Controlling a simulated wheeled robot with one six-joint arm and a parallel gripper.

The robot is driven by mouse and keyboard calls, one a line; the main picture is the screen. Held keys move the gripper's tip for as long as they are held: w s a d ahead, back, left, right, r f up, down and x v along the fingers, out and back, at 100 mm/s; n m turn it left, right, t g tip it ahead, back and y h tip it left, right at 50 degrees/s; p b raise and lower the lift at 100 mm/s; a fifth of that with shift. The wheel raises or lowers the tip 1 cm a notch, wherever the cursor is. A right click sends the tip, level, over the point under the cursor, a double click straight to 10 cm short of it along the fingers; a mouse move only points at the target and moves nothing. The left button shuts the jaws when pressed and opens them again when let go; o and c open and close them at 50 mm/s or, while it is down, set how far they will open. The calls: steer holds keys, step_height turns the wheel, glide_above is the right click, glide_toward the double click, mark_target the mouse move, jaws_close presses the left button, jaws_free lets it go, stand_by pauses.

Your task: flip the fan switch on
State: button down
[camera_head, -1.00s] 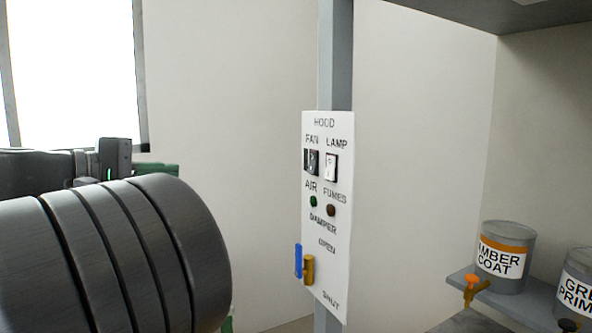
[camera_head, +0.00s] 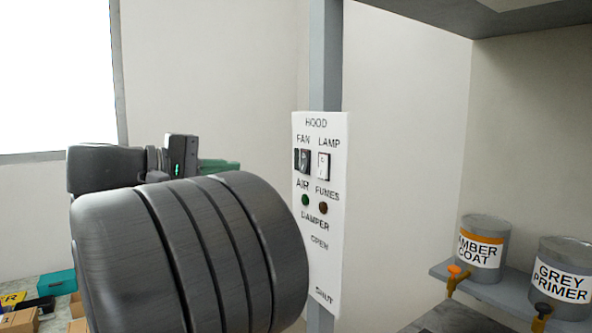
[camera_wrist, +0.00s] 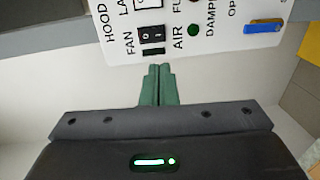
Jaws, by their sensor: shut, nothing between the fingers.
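The fan switch (camera_head: 302,161) is a dark rocker under the word FAN on the white hood panel (camera_head: 320,265). In the wrist view the fan switch (camera_wrist: 152,40) shows ahead of the fingers, with pale marks on it; I cannot tell which way it is tipped. My gripper (camera_head: 236,165) has green fingers, partly hidden behind my arm in the head view, and is to the left of the panel. In the wrist view my gripper (camera_wrist: 158,68) is shut and empty, its tips pointing just below the switch, apparently short of the panel.
The white lamp switch (camera_head: 323,166) sits right beside the fan switch. Below are a green AIR light (camera_head: 305,200) and a dark red FUMES light (camera_head: 323,208). The blue damper handle (camera_wrist: 265,28) shows in the wrist view. Paint cans (camera_head: 484,248) stand on a shelf at right.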

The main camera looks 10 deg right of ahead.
steer(key=p, duration=0.2)
glide_toward(302, 170)
steer(key=x, duration=0.5)
steer(key=shift+d+r, duration=0.15)
steer(key=shift+d, duration=0.1)
steer(key=shift+w+d+f+p, duration=0.2)
steer(key=shift+w+d+p, duration=0.1)
steer(key=shift+d, duration=0.35)
steer(key=shift+d+f+b, duration=0.15)
steer(key=shift+b, duration=0.2)
